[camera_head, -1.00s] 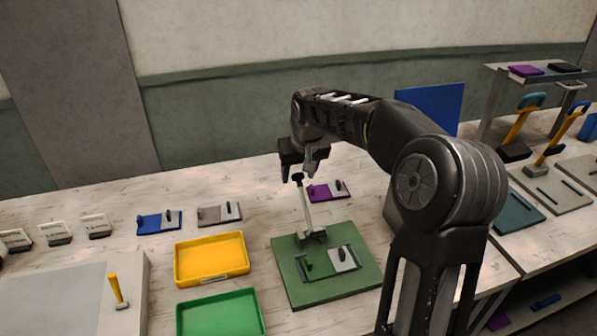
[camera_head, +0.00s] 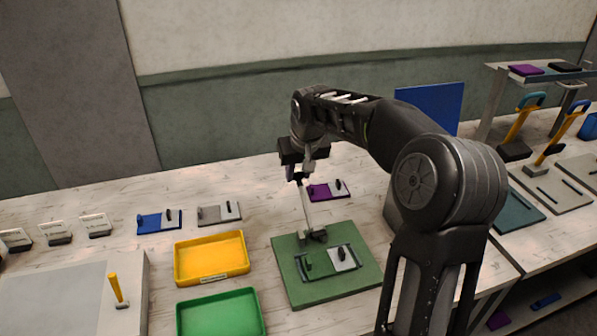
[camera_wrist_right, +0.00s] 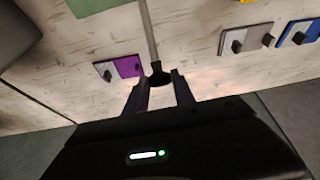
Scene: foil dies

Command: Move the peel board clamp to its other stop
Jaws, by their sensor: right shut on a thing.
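The peel board (camera_head: 290,283) is a green square plate lying on the bench. Its clamp is a grey lever (camera_head: 307,213) hinged on a block at the plate's back edge, standing up and leaning back, with a dark knob at its top. A grey and dark piece (camera_head: 343,258) lies in a frame on the plate. My right gripper (camera_head: 298,178) is at the lever's top, its fingers pointing down. In the right wrist view the right gripper (camera_wrist_right: 160,88) has its fingers either side of the dark knob (camera_wrist_right: 157,78). My left gripper is not in view.
A yellow tray (camera_head: 211,279) and a green tray (camera_head: 219,325) stand left of the board. A purple die plate (camera_head: 320,194) lies behind it. Blue (camera_head: 153,224) and grey (camera_head: 219,213) die plates lie behind the yellow tray. A yellow-handled tool (camera_head: 117,290) stands at left.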

